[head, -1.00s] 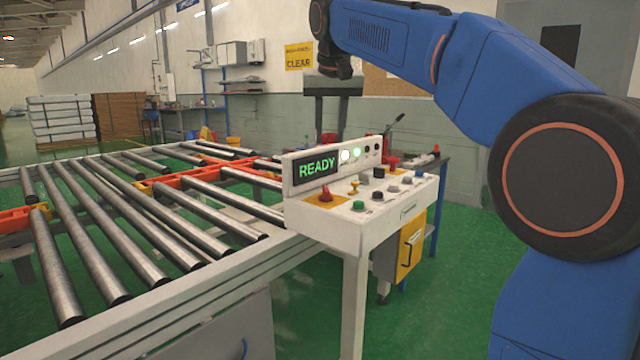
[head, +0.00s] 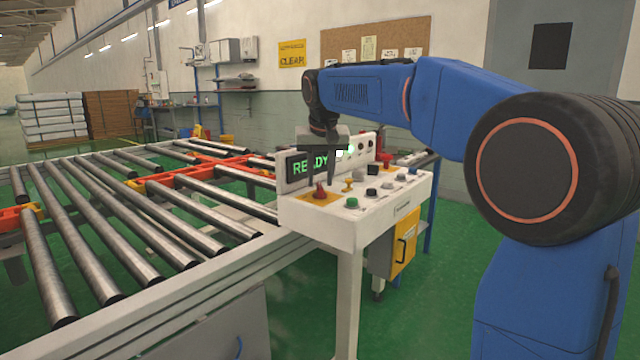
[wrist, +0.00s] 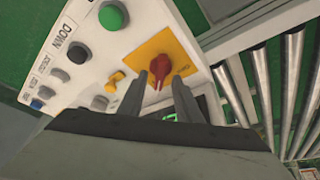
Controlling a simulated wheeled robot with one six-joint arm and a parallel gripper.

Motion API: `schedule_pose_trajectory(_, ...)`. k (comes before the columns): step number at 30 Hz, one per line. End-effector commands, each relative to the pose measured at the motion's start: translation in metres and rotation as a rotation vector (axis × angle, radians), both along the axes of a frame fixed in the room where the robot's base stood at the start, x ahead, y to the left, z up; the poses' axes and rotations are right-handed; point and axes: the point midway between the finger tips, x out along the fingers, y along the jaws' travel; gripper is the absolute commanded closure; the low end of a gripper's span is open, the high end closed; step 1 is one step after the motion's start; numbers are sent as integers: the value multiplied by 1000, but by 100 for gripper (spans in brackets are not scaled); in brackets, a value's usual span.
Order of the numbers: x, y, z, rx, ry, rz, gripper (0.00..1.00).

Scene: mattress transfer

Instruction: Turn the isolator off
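The isolator is a red rotary handle (wrist: 158,70) on a yellow plate (wrist: 176,50) at the corner of the white control panel (head: 328,217). In the head view the red handle (head: 320,191) stands at the panel's left end. My gripper (wrist: 166,80) points down at the panel. Its two dark fingers are apart, one on each side of the handle in the wrist view. Whether they touch it or are still above it is unclear. In the head view the gripper (head: 331,182) partly covers the lit READY display (head: 299,167).
A yellow knob (wrist: 115,82), a green button (wrist: 113,15) and several dark buttons sit close by on the panel. A roller conveyor (head: 130,220) adjoins the panel on the left. Green floor (head: 440,270) is free at the right.

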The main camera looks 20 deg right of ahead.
Motion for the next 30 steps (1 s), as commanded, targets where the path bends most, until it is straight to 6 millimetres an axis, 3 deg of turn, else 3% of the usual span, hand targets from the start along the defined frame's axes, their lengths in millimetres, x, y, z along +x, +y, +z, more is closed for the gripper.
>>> schedule_pose_trajectory(6,8,-1,-18,0,0,0,69)
schedule_pose_trajectory(17,9,-1,-22,0,0,0,69)
schedule_pose_trajectory(21,9,-1,-21,0,0,0,100)
schedule_pose_trajectory(30,9,-1,-21,1,0,13,100)
